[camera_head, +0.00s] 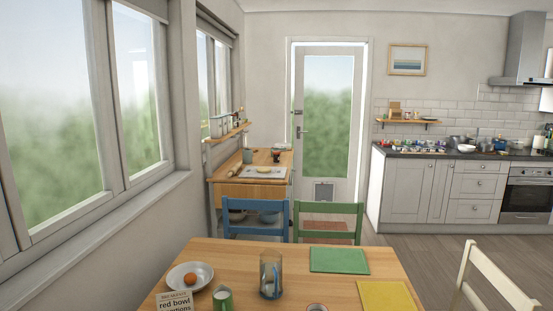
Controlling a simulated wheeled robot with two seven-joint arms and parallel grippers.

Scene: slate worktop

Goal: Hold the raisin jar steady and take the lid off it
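I cannot make out a raisin jar or its lid for certain. A dark slate worktop (447,155) runs along the back right wall, far from me. Several small items stand on it, too small to tell apart, and a jar could be among them. A clear glass vessel (270,274) stands upright on the near wooden table; its contents are unclear. Neither of my grippers is in view.
The near wooden table (225,257) holds a plate (203,273), a green-and-white container (223,298), a green mat (339,260) and a yellow mat (388,296). Blue (257,230), green (325,208) and cream (494,272) chairs surround it. Open floor (424,243) lies to the right.

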